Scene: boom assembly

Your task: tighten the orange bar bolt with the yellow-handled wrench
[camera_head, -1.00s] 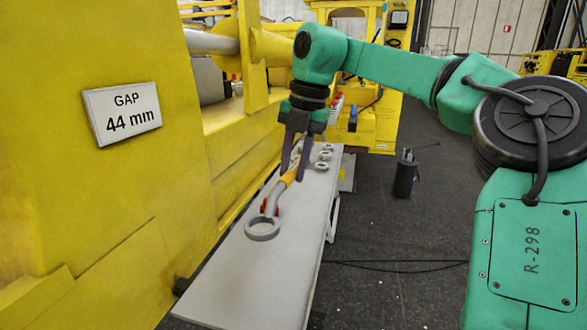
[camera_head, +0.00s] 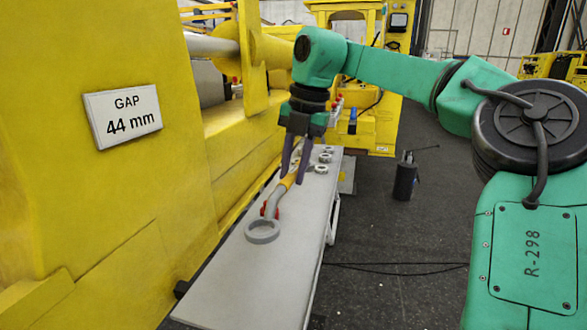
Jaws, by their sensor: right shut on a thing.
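The yellow-handled wrench (camera_head: 272,206) has a grey shaft and a large grey ring end that points toward me over the grey bench. My right gripper (camera_head: 292,178) comes down from above and is shut on its yellow handle. I cannot tell whether the wrench touches the bench top. A red thing shows beside the shaft, partly hidden by it. The orange bar bolt cannot be made out. My left gripper is not in view.
The long grey bench (camera_head: 262,285) is bare at its near end. Several grey rings (camera_head: 321,168) lie at its far end. A yellow machine wall with a "GAP 44 mm" sign (camera_head: 123,114) stands close on the left. A black canister (camera_head: 405,178) stands on the floor at the right.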

